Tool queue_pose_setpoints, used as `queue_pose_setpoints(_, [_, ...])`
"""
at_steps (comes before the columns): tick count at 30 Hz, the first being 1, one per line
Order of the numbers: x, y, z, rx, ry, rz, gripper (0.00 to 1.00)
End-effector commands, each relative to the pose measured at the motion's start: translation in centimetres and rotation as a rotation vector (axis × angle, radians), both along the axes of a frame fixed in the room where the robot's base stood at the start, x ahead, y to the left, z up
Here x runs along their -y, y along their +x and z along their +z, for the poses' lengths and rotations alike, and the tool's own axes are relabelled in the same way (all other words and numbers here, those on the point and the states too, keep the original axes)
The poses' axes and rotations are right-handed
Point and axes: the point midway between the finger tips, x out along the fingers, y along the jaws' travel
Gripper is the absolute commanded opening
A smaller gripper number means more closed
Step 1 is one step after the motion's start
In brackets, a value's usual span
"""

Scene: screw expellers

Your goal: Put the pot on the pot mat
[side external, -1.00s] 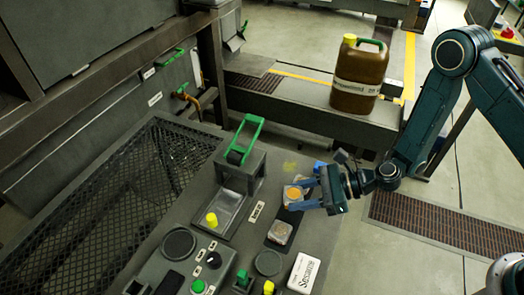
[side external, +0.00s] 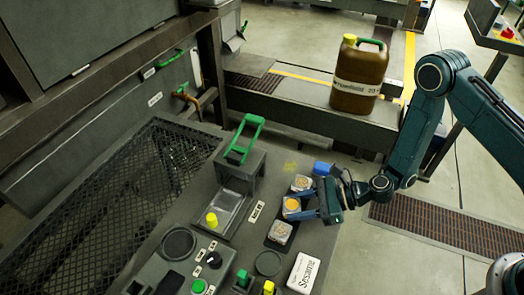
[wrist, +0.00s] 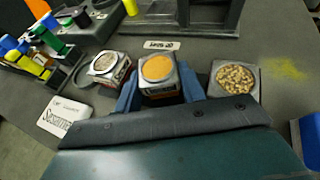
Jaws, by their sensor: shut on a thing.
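My gripper (side external: 297,207) is shut on a square pot with orange contents (side external: 291,203). In the wrist view, its blue fingers (wrist: 160,92) are on both sides of this orange pot (wrist: 157,68). I cannot tell whether the pot's base touches the surface below.
A green-handled press (side external: 240,168) stands at the left. A blue object (side external: 322,168) is behind the pots, and a brown jug (side external: 358,75) is farther back.

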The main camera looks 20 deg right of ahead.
Motion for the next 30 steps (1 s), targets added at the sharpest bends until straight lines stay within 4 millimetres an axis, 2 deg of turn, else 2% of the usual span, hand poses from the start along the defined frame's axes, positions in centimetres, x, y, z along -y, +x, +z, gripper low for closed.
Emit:
queue_pose_setpoints(10, [0.0, 0.0, -0.3, 0.0, 0.001, 0.0, 0.13])
queue_pose_setpoints(11, [0.0, 0.0, -0.3, 0.001, 0.0, 0.0, 0.46])
queue_pose_setpoints(12, [0.0, 0.0, -0.2, 0.001, 0.0, 0.0, 0.49])
queue_pose_setpoints(24, [0.0, 0.0, 0.1, 0.0, 0.0, 0.0, 0.49])
queue_pose_setpoints(30, [1.4, -0.4, 0.6, -0.001, -0.002, -0.004, 0.49])
